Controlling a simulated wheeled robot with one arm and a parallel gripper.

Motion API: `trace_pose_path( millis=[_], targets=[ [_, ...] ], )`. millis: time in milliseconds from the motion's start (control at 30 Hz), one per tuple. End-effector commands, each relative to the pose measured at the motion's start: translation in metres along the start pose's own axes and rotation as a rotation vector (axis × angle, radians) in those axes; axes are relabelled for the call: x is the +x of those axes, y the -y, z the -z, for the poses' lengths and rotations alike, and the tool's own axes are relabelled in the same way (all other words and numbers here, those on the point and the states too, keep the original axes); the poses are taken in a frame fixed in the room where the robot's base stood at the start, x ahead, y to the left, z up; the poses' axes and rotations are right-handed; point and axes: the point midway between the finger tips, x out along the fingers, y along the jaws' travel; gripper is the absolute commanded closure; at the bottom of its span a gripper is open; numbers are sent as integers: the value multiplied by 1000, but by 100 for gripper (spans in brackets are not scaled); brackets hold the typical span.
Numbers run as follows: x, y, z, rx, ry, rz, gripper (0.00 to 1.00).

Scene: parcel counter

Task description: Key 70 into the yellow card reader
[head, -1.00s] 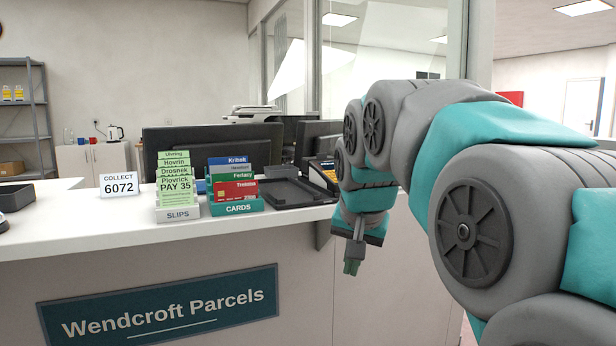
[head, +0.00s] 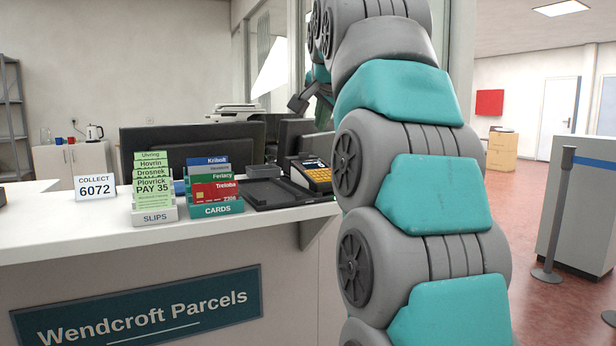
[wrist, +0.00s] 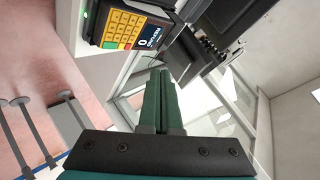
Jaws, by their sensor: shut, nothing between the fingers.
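The yellow card reader (head: 314,177) stands at the right end of the counter in the head view, with a yellow keypad and a dark screen. In the wrist view the card reader (wrist: 130,27) is at the top, left of centre. In the head view my gripper is mostly hidden behind my arm; part of my wrist shows above the reader.
A black tray (head: 272,194) lies left of the reader. A teal CARDS rack (head: 214,209) and a grey SLIPS rack (head: 155,215) stand on the counter, with a COLLECT 6072 sign (head: 95,187) further left. A monitor (head: 187,145) stands behind. A post (head: 553,215) is on the floor at right.

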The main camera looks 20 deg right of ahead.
Motion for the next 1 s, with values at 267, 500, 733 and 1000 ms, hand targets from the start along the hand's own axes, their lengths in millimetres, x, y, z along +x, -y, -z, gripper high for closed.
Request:
trace_pose_path(
  millis=[267,500,733,1000],
  targets=[
    [-1,1,2,7,-5,4,100],
    [1,-1,0,6,-4,3,100],
    [13,-11,-9,6,-2,1,100],
    [36,-28,-26,6,-5,5,100]
  ],
)
